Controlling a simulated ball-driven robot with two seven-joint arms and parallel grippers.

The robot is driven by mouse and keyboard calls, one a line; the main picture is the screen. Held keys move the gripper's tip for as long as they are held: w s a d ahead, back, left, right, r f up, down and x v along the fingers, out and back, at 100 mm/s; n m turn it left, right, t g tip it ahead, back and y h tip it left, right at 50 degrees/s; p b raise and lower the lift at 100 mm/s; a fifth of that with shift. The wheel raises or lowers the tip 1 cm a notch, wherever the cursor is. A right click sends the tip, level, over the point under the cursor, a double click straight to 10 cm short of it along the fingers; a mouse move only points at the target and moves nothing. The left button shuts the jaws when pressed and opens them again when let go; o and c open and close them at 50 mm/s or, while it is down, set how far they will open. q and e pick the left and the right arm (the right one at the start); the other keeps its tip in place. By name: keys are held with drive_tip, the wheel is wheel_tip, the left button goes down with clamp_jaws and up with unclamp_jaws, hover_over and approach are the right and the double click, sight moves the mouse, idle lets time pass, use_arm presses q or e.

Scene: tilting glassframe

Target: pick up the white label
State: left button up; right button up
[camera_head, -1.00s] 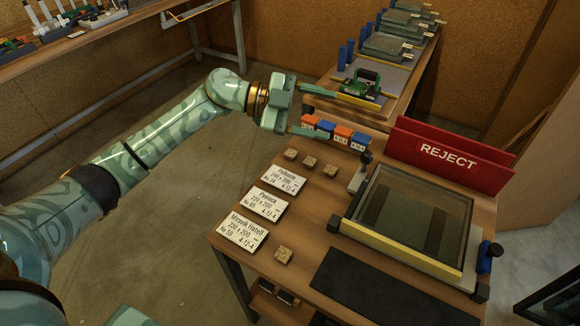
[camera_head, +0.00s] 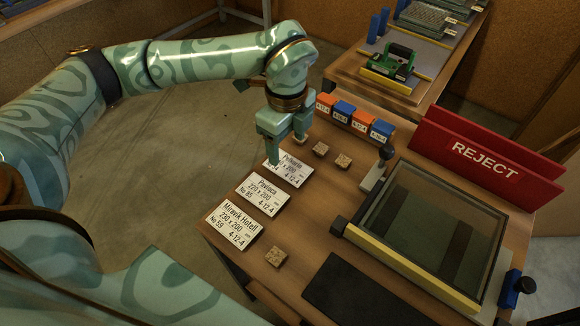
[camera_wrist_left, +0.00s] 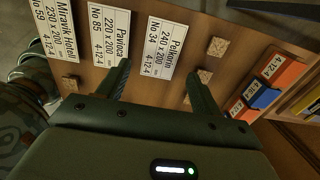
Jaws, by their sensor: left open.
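Three white labels with black print lie in a row on the wooden table: the far label, 240 x 200 (camera_head: 291,171), the middle label, Pavioca (camera_head: 263,195), and the near label, Miravik Hotell (camera_head: 234,224). My left gripper (camera_head: 286,149) is open and points down over the far label, hiding part of it. In the left wrist view, the far label (camera_wrist_left: 160,47) shows between the two fingers (camera_wrist_left: 158,70), beyond their tips. The middle label (camera_wrist_left: 109,37) and near label (camera_wrist_left: 54,30) lie to its left there. Nothing is between the fingers. My right gripper is not in view.
Small cork blocks (camera_head: 343,160) lie beside the labels, and one (camera_head: 276,257) lies near the front. Orange and blue boxes (camera_head: 344,108) line the back edge. A glass frame (camera_head: 432,225), a dark mat (camera_head: 362,292) and a red REJECT holder (camera_head: 482,153) stand to the right.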

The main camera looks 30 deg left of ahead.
sight(288, 167)
use_arm(q)
drive_tip(key=shift+f, duration=0.6)
wheel_tip(288, 167, down, 5)
drive_tip(key=b, duration=0.2)
drive_tip(key=shift+w+f+b, duration=0.1)
drive_tip(key=shift+w+b, duration=0.05)
drive_tip(key=shift+b, duration=0.2)
drive_tip(key=shift+c, duration=0.3)
drive_tip(key=c, duration=0.7)
